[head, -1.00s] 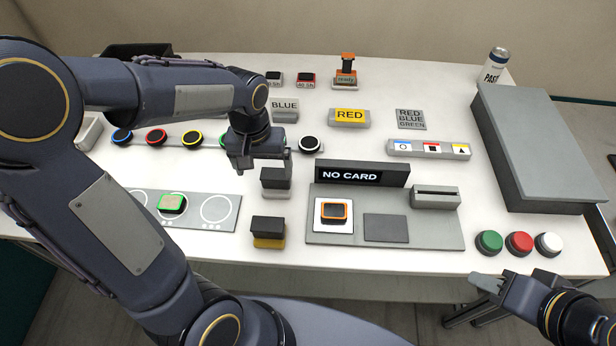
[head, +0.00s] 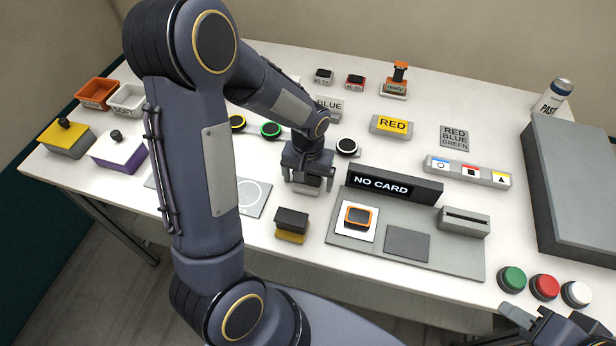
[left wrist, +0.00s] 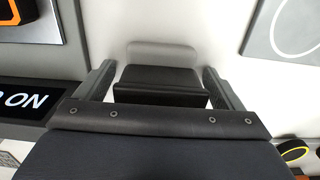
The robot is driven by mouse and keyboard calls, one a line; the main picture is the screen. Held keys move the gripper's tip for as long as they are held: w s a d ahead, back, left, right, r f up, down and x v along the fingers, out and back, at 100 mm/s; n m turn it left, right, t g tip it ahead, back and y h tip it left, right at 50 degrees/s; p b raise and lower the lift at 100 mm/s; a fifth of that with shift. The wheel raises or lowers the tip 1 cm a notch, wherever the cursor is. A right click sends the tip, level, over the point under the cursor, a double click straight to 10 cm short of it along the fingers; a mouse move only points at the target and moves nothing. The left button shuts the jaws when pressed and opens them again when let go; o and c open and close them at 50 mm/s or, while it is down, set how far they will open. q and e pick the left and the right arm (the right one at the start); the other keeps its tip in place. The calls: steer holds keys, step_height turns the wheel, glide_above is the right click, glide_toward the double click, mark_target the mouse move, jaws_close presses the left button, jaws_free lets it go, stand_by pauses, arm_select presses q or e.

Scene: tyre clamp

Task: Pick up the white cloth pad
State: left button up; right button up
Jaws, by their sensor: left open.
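The white cloth pad (head: 308,187) is a pale block with a dark grip on top. It stands on the table, largely hidden under my left gripper (head: 307,176) in the head view. In the left wrist view its black grip (left wrist: 158,82) and pale pad part (left wrist: 160,51) show between my left gripper's two fingers (left wrist: 160,88). The fingers are open, one on each side, with a gap visible at both sides. My right gripper (head: 518,318) is at the lower right edge, away from the pad; its jaw opening is unclear.
A similar dark-topped block with a yellow base (head: 292,226) stands just in front. The grey card panel (head: 460,262) with the NO CARD display (head: 394,184) is close to the right. Green, red and white buttons (head: 545,287) line the front right. Coloured boxes (head: 66,138) stand far left.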

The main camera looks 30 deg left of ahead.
arm_select(q)
steer(key=shift+c, duration=0.4)
steer(key=c, duration=1)
steer(key=shift+r, duration=0.15)
steer(key=shift+r, duration=0.3)
step_height(320, 180, up, 2)
steer(key=shift+w+r, duration=0.1)
steer(key=shift+r, duration=0.15)
steer(key=s+a+r, duration=0.1)
steer(key=s+r, duration=0.2)
steer(key=s, duration=0.1)
steer(key=s+a+r+b, duration=0.1)
steer(key=s+r, duration=0.2)
steer(key=s, duration=0.2)
steer(key=s+a+r, duration=0.1)
steer(key=s+r, duration=0.2)
steer(key=s, duration=0.1)
steer(key=shift+s+a+r+b, duration=0.35)
steer(key=shift+s+b, duration=0.05)
